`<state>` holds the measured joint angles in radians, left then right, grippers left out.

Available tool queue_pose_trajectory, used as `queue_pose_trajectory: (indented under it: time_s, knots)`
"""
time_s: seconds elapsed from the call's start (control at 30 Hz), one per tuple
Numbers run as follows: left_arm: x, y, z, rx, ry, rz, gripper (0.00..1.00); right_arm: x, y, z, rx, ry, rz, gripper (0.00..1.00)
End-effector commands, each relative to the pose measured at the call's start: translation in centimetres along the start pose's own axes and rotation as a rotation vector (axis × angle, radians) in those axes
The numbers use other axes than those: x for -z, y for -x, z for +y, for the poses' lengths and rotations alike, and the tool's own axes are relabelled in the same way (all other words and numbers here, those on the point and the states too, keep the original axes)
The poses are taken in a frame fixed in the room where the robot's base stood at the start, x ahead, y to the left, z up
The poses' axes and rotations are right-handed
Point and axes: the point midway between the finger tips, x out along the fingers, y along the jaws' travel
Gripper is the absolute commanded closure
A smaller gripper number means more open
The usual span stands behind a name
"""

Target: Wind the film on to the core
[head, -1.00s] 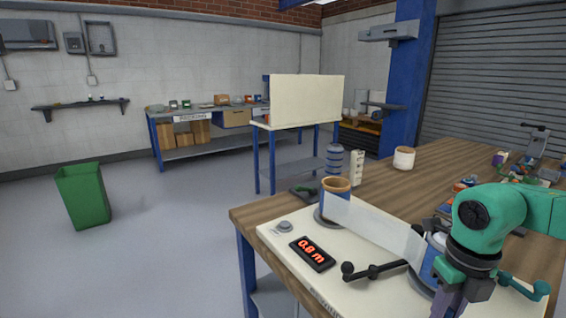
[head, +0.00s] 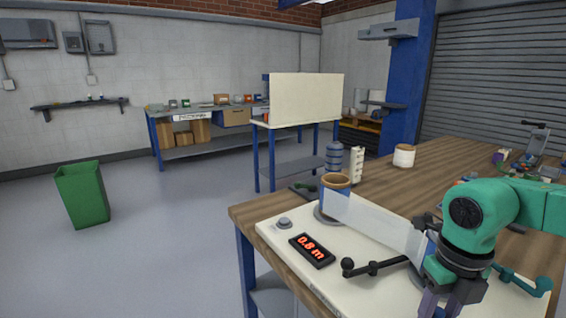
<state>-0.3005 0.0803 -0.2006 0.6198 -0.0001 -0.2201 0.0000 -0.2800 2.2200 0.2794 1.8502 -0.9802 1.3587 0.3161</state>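A blue roll with a brown core (head: 336,183) stands upright on the cream board (head: 285,258). A whitish translucent film (head: 375,226) stretches from it to a second roller (head: 419,247), mostly hidden behind my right arm. A black display (head: 312,250) on the board reads 0.8 m. A black crank-like bar with a round knob (head: 348,266) reaches left from the second roller. My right gripper (head: 438,306) points down in front of that roller at the bottom edge. Its fingertips are cut off, so its opening and any hold are hidden. My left gripper is out of view.
A grey round button (head: 284,223) sits on the board. Behind it on the wooden table (head: 395,190) stand a white cup-like roll (head: 404,156) and a pale block (head: 356,166). Small clutter lies at the right. A green bin (head: 83,195) stands on the open floor at left.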

Motion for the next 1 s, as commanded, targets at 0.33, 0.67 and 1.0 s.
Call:
queue_pose_trajectory:
  time_s: [0.33, 0.67, 1.0]
  knots:
    - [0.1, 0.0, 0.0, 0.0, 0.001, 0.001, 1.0, -0.1, 0.0, 0.0, 0.0, 0.0, -0.002, 0.0]
    - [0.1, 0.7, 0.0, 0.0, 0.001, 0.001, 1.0, -0.1, 0.9, 0.0, 0.001, 0.0, -0.003, 0.0]
    - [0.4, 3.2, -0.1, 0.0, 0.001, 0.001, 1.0, -0.1, 4.4, 0.0, 0.0, 0.0, -0.003, 0.0]
